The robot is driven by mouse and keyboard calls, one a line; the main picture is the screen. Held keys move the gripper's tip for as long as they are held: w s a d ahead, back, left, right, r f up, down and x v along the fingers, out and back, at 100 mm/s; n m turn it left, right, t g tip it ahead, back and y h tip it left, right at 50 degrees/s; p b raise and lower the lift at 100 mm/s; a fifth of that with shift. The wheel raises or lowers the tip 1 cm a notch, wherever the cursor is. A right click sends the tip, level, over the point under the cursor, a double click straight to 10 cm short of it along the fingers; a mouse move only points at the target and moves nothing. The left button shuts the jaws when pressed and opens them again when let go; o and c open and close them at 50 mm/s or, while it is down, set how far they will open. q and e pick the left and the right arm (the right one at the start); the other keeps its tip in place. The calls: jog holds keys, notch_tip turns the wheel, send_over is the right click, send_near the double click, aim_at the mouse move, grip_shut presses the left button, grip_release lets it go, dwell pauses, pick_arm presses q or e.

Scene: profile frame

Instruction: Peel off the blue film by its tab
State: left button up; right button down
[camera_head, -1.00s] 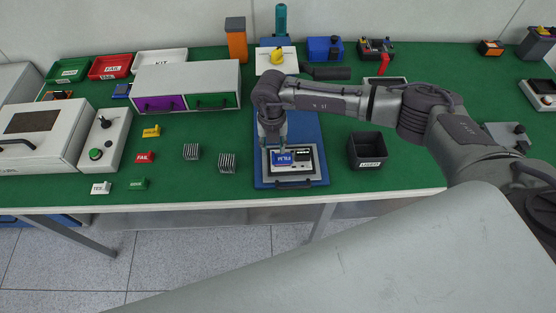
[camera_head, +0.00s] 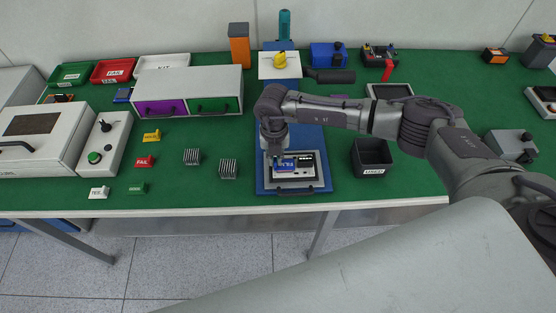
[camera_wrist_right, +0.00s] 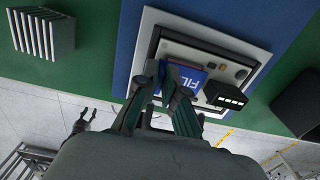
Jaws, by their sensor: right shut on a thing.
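The blue film (camera_head: 286,168), with white lettering, is at the left part of a light-framed device panel (camera_head: 309,184) on a blue mat (camera_head: 312,140). In the right wrist view the film (camera_wrist_right: 190,76) lies at the fingertips, over the panel (camera_wrist_right: 217,45). My right gripper (camera_head: 277,160) points down at the film and is shut on it, apparently at its edge; the fingers (camera_wrist_right: 174,92) hide the tab. I cannot tell how far the film is off the panel. A dark two-pronged shape, apparently my left gripper (camera_wrist_right: 82,119), hangs open over the floor, away from the mat.
A black bin (camera_head: 372,157) stands right of the mat. Two finned grey blocks (camera_head: 228,169) and small coloured tags (camera_head: 144,162) lie to the left. A drawer unit (camera_head: 190,88) stands behind them. The green table is clear between the mat and the finned blocks.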

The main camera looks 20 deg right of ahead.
notch_tip(320, 180, up, 11)
jog(key=b, duration=0.2)
notch_tip(320, 180, up, 7)
jog(key=p, duration=0.4)
send_over(275, 158)
dwell(0.4)
jog(key=shift+s, duration=0.1)
